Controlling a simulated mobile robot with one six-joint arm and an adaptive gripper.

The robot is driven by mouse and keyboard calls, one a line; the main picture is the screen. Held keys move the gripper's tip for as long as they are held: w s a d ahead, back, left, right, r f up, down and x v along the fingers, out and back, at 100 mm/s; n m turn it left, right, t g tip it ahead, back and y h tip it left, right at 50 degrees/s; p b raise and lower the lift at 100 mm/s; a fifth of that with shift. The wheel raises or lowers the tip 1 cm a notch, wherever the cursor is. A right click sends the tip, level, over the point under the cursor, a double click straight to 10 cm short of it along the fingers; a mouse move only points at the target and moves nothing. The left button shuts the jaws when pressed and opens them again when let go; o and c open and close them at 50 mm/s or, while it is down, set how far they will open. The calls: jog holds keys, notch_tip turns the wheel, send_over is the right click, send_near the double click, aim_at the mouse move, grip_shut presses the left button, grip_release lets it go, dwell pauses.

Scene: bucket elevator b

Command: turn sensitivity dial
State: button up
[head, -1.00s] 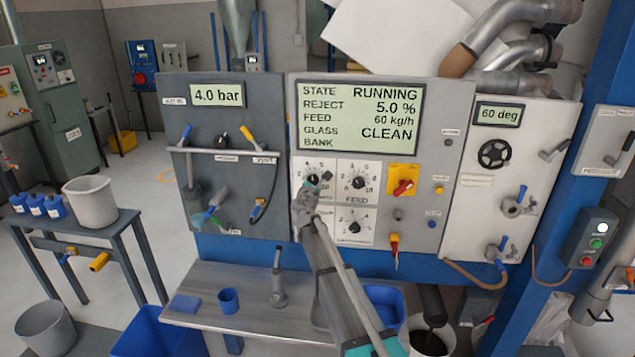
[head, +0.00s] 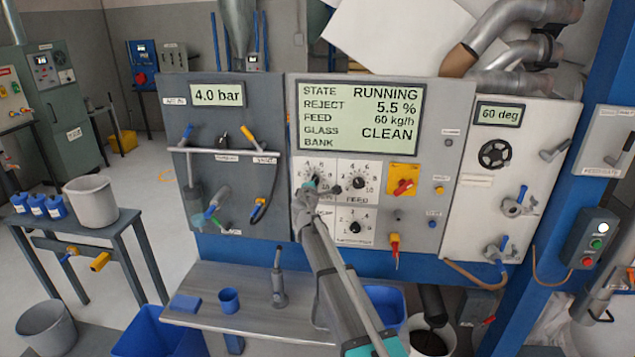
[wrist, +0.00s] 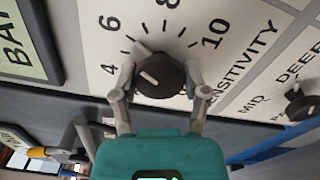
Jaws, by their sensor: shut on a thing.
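The sensitivity dial (wrist: 163,82) is a black round knob with a white mark, on a white plate with a printed scale and the word SENSITIVITY. My gripper (wrist: 158,72) has one finger on each side of the knob and is shut on it. In the head view, my gripper (head: 312,187) reaches up to the upper left dial of the panel and hides much of it. The display (head: 360,117) above reads RUNNING, REJECT 5.5 %, FEED 60 kg/h, GLASS CLEAN.
The feed dial (head: 359,181) sits close to the right of my gripper, with another dial (head: 355,227) below it. A red switch on a yellow plate (head: 403,174) is further right. A steel shelf (head: 255,313) juts out below the panel.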

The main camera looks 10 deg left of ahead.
dwell(0.4)
jog(key=o, duration=1.1)
jog(key=shift+a, duration=0.1)
jog(key=shift+o, duration=0.2)
jog(key=shift+s, duration=0.1)
jog(key=s, duration=1.1)
jog(key=shift+s+a, duration=0.15)
jog(key=shift+s, duration=0.2)
